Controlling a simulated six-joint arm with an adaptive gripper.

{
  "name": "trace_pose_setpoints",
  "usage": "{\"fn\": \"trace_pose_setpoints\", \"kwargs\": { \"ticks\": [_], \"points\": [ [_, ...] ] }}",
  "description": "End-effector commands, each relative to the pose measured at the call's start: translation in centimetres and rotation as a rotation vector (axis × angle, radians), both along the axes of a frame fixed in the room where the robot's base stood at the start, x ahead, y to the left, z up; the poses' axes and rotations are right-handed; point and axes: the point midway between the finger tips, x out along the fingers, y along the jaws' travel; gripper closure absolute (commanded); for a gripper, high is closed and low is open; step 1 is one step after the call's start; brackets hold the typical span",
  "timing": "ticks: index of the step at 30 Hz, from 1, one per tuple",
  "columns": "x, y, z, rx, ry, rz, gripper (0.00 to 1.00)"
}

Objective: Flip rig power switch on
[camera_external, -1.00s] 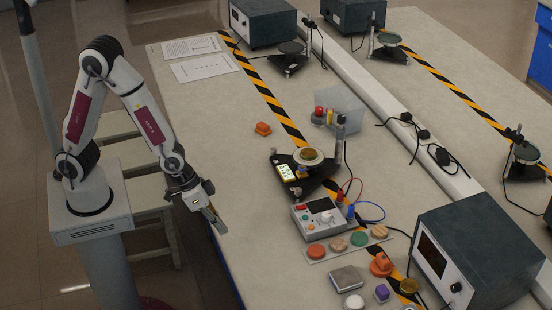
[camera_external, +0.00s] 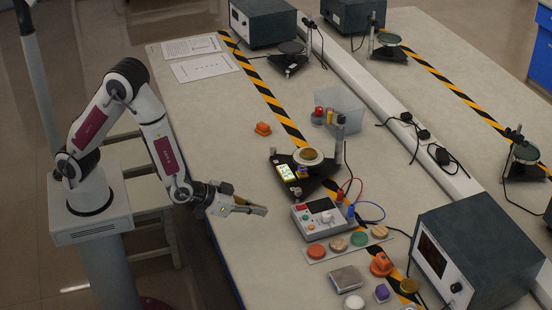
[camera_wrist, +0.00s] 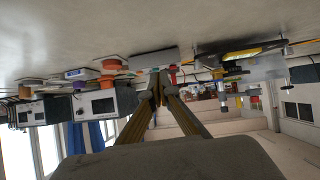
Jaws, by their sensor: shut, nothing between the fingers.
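The leads run toward a black-based stand (camera_external: 308,175) with a round top. I cannot make out which small part of the box is the power switch, or its position. My gripper (camera_external: 262,210) is shut and empty, above the bench's near edge, left of the control box and apart from it. Its closed fingers (camera_wrist: 160,85) point forward in the wrist view, where the room appears upside down.
Coloured discs (camera_external: 338,244) lie on a strip in front of the control box. A grey block (camera_external: 346,279) and small coloured pieces lie nearer. A dark power unit (camera_external: 474,258) stands at right, a clear bin (camera_external: 338,107) behind. The bench left of the stand is mostly clear.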

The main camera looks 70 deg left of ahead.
Motion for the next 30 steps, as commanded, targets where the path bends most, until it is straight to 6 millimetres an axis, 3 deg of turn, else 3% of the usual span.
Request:
{"fn": "trace_pose_setpoints", "kwargs": {
  "ticks": [6, 12, 30],
  "points": [
    [1.9, 1.2, 3.2, 0.011, -0.135, 0.050, 1.00],
    [2.5, 1.7, 4.7, 0.020, -0.198, 0.065, 1.00],
    [3.0, 1.8, 4.8, 0.026, -0.206, 0.064, 1.00]
  ]
}}
